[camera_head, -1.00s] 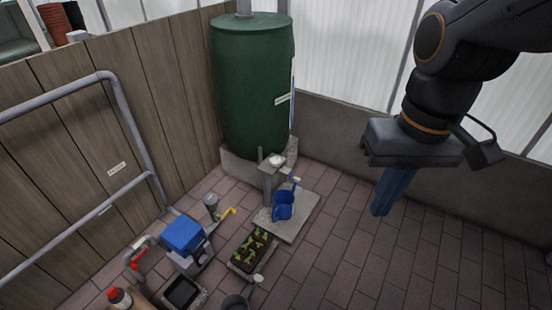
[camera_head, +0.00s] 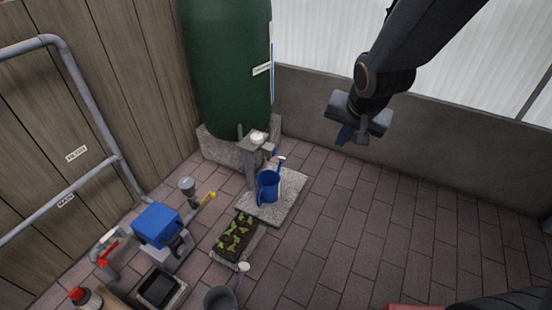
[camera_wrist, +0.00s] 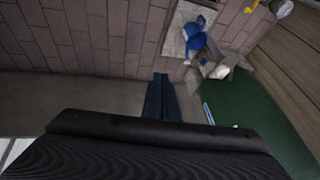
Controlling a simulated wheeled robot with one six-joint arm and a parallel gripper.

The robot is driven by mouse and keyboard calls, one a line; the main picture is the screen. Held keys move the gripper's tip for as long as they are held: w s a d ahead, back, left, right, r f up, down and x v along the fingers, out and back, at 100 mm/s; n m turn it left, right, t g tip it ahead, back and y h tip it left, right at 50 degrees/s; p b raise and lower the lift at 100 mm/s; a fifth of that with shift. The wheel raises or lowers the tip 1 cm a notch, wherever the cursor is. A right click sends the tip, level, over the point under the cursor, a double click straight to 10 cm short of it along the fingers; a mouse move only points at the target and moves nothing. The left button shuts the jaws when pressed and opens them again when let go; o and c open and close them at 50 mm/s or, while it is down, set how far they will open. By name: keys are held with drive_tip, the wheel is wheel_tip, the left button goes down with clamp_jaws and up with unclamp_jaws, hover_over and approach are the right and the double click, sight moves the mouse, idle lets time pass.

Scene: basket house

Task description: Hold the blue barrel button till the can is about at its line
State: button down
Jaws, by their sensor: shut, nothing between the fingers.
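The green barrel (camera_head: 228,70) stands on a concrete block at the back, left of my gripper. A grey post in front of it carries a pale round button top (camera_head: 258,137); no blue colour shows on that top. The blue watering can (camera_head: 268,187) stands upright on a stone slab (camera_head: 290,190) by the post; its water level and line cannot be made out. My gripper (camera_head: 345,135) is shut and empty, in the air to the right of the post. In the wrist view the blue fingers (camera_wrist: 161,95) are together, with the can (camera_wrist: 195,38) and the barrel (camera_wrist: 255,110) beyond.
A seedling tray (camera_head: 236,237) lies in front of the slab. A blue pump box (camera_head: 157,224) with pipes, a red-handled valve (camera_head: 105,252) and a grey bucket (camera_head: 220,299) stand at the lower left. A low wall (camera_head: 430,120) runs behind. The brick floor on the right is mostly clear.

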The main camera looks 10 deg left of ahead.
sight(275, 153)
drive_tip(key=w+a+f+m+t+y+b, duration=0.2)
drive_tip(key=w+f+b, duration=0.4)
drive_tip(key=f, duration=0.7)
drive_tip(key=w+a+f+m+t+y+b, duration=0.2)
drive_tip(key=w+a+f+m+y+b, duration=0.1)
drive_tip(key=w+f, duration=0.8)
wheel_tip(275, 153, down, 2)
drive_tip(key=a+m+b, duration=0.1)
drive_tip(key=a+b, duration=0.1)
drive_tip(key=b, duration=0.1)
drive_tip(key=shift+a+f+m+y+b, duration=0.25)
drive_tip(key=shift+a+m+y+b, duration=0.05)
drive_tip(key=shift+y+b, duration=0.1)
drive_tip(key=shift+a, duration=0.1)
drive_tip(key=w+a+b, duration=0.2)
drive_tip(key=a, duration=0.6)
drive_tip(key=shift+w, duration=0.4)
drive_tip(key=shift+a, duration=0.15)
drive_tip(key=shift+w+a, duration=0.15)
drive_tip(key=shift+a, duration=0.15)
drive_tip(key=shift+w+a+p, duration=0.1)
drive_tip(key=shift+a+p, duration=0.25)
drive_tip(key=shift+a, duration=0.05)
idle(2.6)
